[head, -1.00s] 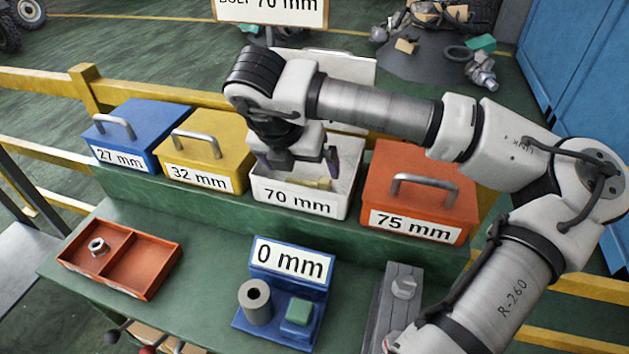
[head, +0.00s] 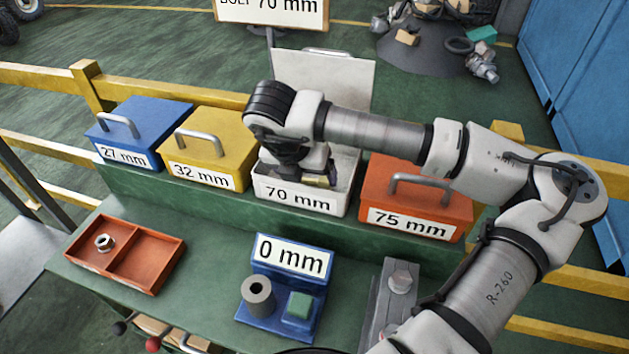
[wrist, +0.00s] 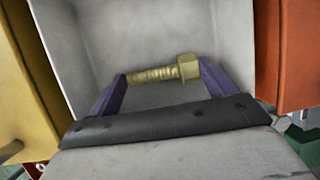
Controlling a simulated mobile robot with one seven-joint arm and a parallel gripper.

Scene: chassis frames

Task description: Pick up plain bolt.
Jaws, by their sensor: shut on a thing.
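A brass-coloured bolt (wrist: 160,74) with a hex head and a threaded shank lies across my gripper in the wrist view. My gripper (head: 308,181) is down inside the open white bin (head: 303,201) labelled 70 mm. Its two purple fingers (wrist: 162,80) are shut on the bolt, one at the head and one at the shank's end. In the head view the wrist hides most of the bolt and the fingers. I cannot tell whether the bolt is clear of the bin floor.
Lidded bins, yellow 32 mm (head: 208,157) and orange 75 mm (head: 415,198), flank the white bin closely. The white lid (head: 335,75) stands upright behind. In front are a blue 0 mm stand (head: 285,285) and a red tray (head: 145,262) holding a nut.

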